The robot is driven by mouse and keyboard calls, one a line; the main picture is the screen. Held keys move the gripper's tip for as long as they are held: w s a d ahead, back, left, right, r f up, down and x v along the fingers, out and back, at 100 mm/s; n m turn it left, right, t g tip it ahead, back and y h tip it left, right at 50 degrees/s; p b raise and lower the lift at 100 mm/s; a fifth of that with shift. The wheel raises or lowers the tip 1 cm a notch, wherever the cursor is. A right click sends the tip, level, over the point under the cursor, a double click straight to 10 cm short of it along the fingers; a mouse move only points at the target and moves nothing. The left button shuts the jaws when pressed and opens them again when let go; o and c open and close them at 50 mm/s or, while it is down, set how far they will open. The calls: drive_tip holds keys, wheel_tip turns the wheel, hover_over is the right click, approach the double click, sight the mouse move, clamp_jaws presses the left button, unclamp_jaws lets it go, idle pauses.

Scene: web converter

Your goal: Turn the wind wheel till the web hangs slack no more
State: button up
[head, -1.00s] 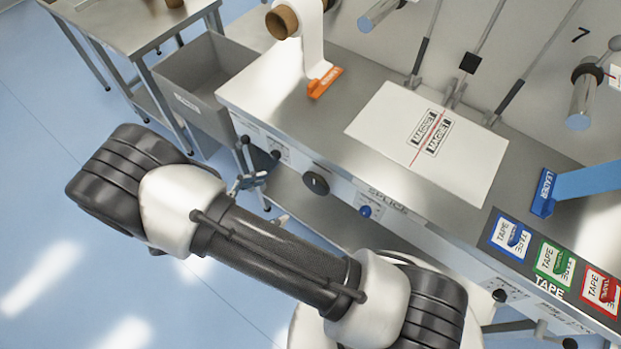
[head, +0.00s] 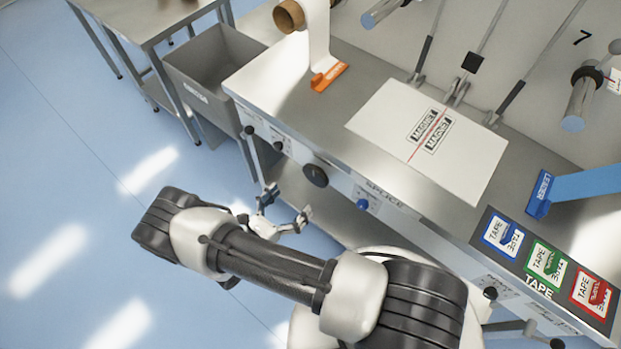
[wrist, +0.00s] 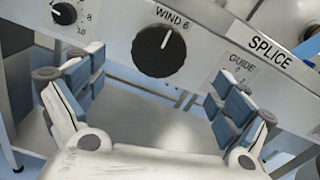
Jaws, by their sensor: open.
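The wind wheel is a round black knob (head: 315,175) on the front panel of the bench in the head view. In the wrist view the same knob (wrist: 158,51) sits under the label "WIND 6", with a white pointer line on its face. My gripper (head: 285,207) is open and empty in front of the panel, a little below and left of the knob. In the wrist view its blue-padded fingers (wrist: 158,98) stand wide apart, with the knob beyond and above the gap, not touched. A white web (head: 319,45) hangs from a brown-cored roll to an orange clamp (head: 329,77).
A smaller black dial (wrist: 64,14) is left of the wind knob. A blue knob (head: 362,204) is to its right, by the SPLICE label. A white splice board (head: 395,115) lies on the bench top. A grey bin (head: 205,85) stands at left. Open floor lies left of my arm.

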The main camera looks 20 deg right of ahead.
sight(314, 176)
drive_tip(key=x, duration=0.9)
drive_tip(key=shift+b, duration=0.4)
drive_tip(key=shift+c, duration=0.5)
drive_tip(key=c, duration=1)
